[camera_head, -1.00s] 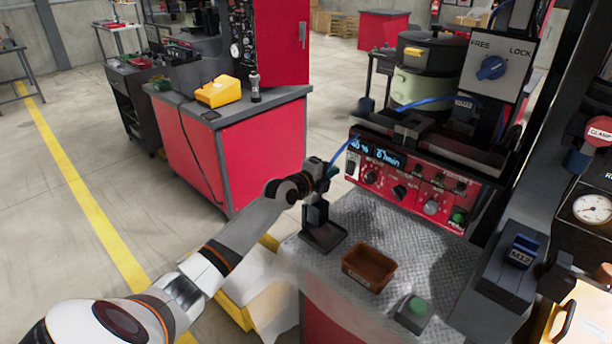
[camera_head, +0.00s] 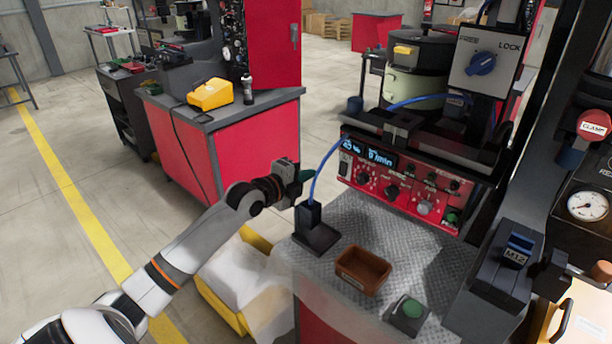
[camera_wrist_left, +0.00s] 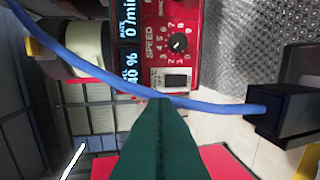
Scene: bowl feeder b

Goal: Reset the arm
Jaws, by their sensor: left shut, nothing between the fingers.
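My left gripper (camera_head: 307,176) is shut and empty. It is in the air to the left of the control panel, above and behind the black holder. Its green fingers (camera_wrist_left: 160,125) meet in the left wrist view. The black holder (camera_head: 314,232) stands on the left part of the metal worktop, with a blue hose (camera_head: 319,172) running from its top up toward the panel. In the wrist view the hose (camera_wrist_left: 215,104) passes close to the fingertips and enters the holder (camera_wrist_left: 285,115) at right. My right gripper is not in view.
The red control panel (camera_head: 405,185) with knobs and lit displays stands at the worktop's back. A brown bin (camera_head: 362,270) and a green button box (camera_head: 408,312) sit in front, and a block marked M12 (camera_head: 515,255) at right. A red cabinet (camera_head: 235,150) stands behind my arm.

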